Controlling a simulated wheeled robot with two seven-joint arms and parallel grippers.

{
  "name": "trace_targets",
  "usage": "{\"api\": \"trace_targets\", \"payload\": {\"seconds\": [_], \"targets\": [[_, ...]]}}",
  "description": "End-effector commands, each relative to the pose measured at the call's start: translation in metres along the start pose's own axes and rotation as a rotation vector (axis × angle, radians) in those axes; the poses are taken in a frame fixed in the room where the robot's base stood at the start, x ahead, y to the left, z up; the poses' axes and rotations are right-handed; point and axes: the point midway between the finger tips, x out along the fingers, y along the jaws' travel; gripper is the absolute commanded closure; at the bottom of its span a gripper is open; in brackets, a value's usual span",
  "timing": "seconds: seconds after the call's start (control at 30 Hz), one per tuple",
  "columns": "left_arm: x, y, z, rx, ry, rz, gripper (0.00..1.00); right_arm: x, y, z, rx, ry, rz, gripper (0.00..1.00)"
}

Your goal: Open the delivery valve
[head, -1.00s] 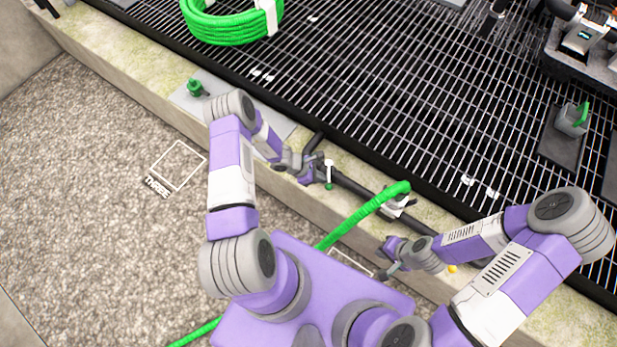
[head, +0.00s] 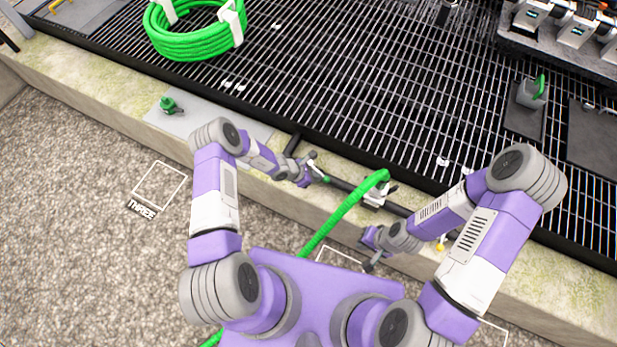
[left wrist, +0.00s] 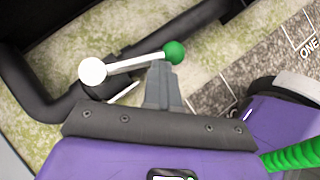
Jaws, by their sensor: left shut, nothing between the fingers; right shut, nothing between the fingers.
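A valve lever with a white ball and a green knob (left wrist: 174,52) shows in the left wrist view, above a black pipe (left wrist: 190,32). Its green end also shows small in the head view (head: 326,180). My left gripper (left wrist: 160,72) is shut and empty, its fingertips at the lever's bar close to the green knob; I cannot tell if they touch. In the head view the left gripper (head: 308,177) partly hides the lever. My right gripper (head: 369,266) is shut and empty, low over the ledge's near edge, right of the green hose.
A green hose (head: 340,214) runs to a fitting on the pipe. A yellow knob (head: 440,247) lies beside the right arm. Behind the ledge is black grating (head: 330,85) with a coiled green hose (head: 190,45). A green fitting (head: 168,104) stands on a grey plate at left.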

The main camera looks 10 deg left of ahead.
Motion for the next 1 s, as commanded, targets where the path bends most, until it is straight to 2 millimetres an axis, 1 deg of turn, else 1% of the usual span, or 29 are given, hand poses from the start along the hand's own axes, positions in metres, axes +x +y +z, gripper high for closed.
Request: {"api": "trace_targets", "payload": {"seconds": [0.03, 0.4, 1.0], "targets": [[0.004, -0.007, 0.003, 0.003, 0.001, -0.014, 1.0, -0.002, -0.001, 0.0, 0.0, 0.0, 0.0, 1.0], [0.015, -0.003, 0.015, 0.0, 0.0, -0.01, 1.0, -0.002, -0.001, 0.0, 0.0, 0.0, 0.0, 1.0], [0.018, 0.001, 0.02, 0.0, -0.001, -0.006, 1.0, -0.002, -0.001, 0.0, 0.0, 0.0, 0.0, 1.0]]}}
